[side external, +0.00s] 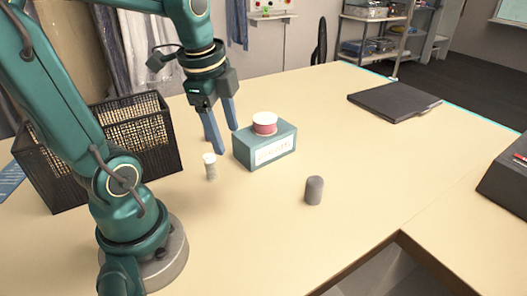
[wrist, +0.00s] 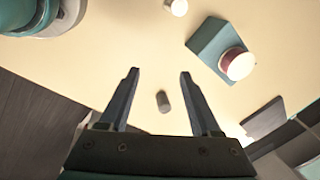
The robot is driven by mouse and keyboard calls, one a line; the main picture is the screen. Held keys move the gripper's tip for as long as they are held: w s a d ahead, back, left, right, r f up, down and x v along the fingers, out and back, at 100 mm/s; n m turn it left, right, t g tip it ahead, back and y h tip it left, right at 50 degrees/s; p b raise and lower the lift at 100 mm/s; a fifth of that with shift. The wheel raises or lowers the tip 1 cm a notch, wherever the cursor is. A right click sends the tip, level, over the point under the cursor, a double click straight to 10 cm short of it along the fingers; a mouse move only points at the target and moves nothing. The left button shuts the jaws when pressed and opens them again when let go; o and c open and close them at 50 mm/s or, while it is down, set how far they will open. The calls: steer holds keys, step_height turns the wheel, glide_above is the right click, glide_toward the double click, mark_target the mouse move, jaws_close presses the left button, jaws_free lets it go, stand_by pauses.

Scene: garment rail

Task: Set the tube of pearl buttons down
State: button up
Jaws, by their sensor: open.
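The tube of pearl buttons looks to be the small pale tube with a white cap (side external: 210,166), standing upright on the table between the mesh basket and the teal box. In the wrist view its white top (wrist: 176,7) is at the top edge, partly cut off. My gripper (side external: 228,139) is open and empty, its blue fingers pointing down near the teal box, apart from the tube.
A teal box (side external: 265,145) with a label carries a red and white spool (side external: 265,123). A grey cylinder (side external: 314,190) stands to the right at the front. A black mesh basket (side external: 150,128) is at left. A dark flat case (side external: 394,101) lies at back right. The table's middle right is clear.

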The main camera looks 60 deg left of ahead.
steer(key=s+d+n+t+h, duration=0.1)
steer(key=s+d+n+t, duration=0.2)
steer(key=d+n, duration=0.6)
steer(key=shift+s+r+n, duration=0.15)
steer(key=shift+r+n, duration=0.05)
steer(key=shift+n, duration=0.3)
stand_by(0.5)
